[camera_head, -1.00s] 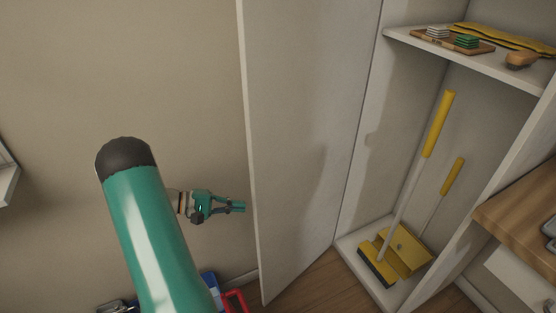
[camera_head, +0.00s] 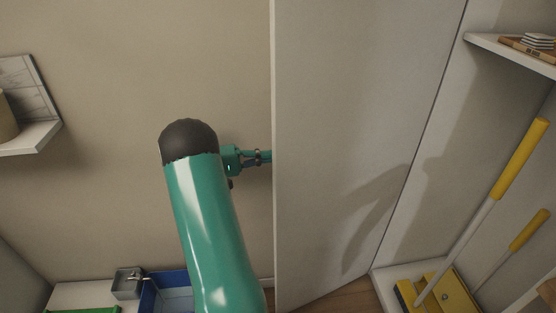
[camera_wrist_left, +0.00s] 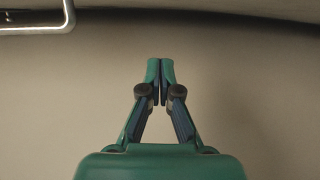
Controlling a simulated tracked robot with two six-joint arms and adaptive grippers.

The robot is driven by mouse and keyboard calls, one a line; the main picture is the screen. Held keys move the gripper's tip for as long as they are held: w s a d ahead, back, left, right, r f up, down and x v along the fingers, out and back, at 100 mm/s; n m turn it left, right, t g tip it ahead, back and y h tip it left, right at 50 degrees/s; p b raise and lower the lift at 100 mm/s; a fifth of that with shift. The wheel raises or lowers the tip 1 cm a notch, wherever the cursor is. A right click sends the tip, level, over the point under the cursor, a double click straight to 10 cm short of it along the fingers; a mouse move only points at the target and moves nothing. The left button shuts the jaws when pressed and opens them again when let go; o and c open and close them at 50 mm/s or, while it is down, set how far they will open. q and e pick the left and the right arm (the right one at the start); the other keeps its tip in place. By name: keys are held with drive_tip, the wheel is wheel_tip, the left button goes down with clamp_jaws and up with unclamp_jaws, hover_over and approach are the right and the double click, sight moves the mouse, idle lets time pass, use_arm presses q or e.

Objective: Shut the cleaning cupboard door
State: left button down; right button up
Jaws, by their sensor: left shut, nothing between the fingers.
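The cleaning cupboard door (camera_head: 350,130) stands open, a tall pale panel with its inner face toward the head camera. My left gripper (camera_head: 262,157) is at the door's free left edge, on the outer side. Its fingertips meet or pass behind that edge in the picture, so contact cannot be told. In the left wrist view, the left gripper (camera_wrist_left: 160,75) has its fingertips together with nothing between them, before a plain pale surface. A bent grey metal bar (camera_wrist_left: 45,28), perhaps a handle, shows at that view's upper left. My right gripper is not in view.
Inside the cupboard are a yellow-handled broom (camera_head: 520,160), a yellow dustpan (camera_head: 452,295) and a shelf (camera_head: 500,48). A wall shelf (camera_head: 30,138) is at left. A blue container (camera_head: 165,292) and a small grey box (camera_head: 127,283) sit low behind my arm.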

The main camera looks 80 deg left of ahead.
sight(304, 162)
use_arm(q)
drive_tip(key=shift+w+d, duration=0.7)
drive_tip(key=shift+w, duration=0.75)
drive_tip(key=shift+w+d, duration=0.7)
drive_tip(key=shift+w, duration=0.8)
drive_tip(key=shift+w+d, duration=0.7)
drive_tip(key=shift+w, duration=0.75)
drive_tip(key=shift+b, duration=0.3)
